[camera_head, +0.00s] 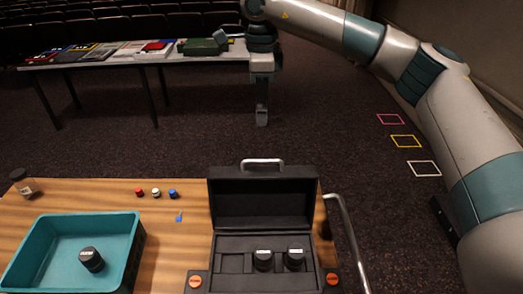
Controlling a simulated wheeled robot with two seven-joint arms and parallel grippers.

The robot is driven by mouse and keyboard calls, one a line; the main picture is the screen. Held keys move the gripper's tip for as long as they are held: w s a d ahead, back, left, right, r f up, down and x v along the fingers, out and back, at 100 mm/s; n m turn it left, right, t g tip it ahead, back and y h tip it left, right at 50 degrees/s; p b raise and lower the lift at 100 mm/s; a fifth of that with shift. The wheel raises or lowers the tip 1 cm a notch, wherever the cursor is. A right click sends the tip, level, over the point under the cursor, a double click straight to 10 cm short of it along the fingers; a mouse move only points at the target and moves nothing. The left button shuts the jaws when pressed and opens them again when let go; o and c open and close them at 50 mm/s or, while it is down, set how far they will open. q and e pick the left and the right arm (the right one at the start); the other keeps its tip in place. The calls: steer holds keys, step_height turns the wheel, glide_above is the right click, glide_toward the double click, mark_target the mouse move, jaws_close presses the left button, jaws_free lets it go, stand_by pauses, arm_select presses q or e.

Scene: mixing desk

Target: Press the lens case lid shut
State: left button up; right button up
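The black lens case (225,280) stands at the front of the wooden desk, right of centre. Its lid (262,205) is open and stands about upright at the back, with a metal handle (262,162) on top. Two black lenses stand in the case, one near the middle (263,261) and one to its right (295,259). The compartments on the left look empty. My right gripper (262,121) points down beyond the lid and above it in the picture, apart from the case. Its fingers are seen too narrowly to tell their opening. My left gripper is out of view.
A teal tray (136,245) with a black lens (91,260) fills the desk's left front. Small red, white and blue items (156,193) and a jar (24,183) lie behind it. Orange buttons (195,282) flank the case. A curved metal rail (347,235) rises at right.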

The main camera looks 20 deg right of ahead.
step_height(320, 180, down, 13)
steer(key=p, duration=0.5)
steer(key=shift+r, duration=0.2)
steer(key=shift+f, duration=0.75)
jaws_close()
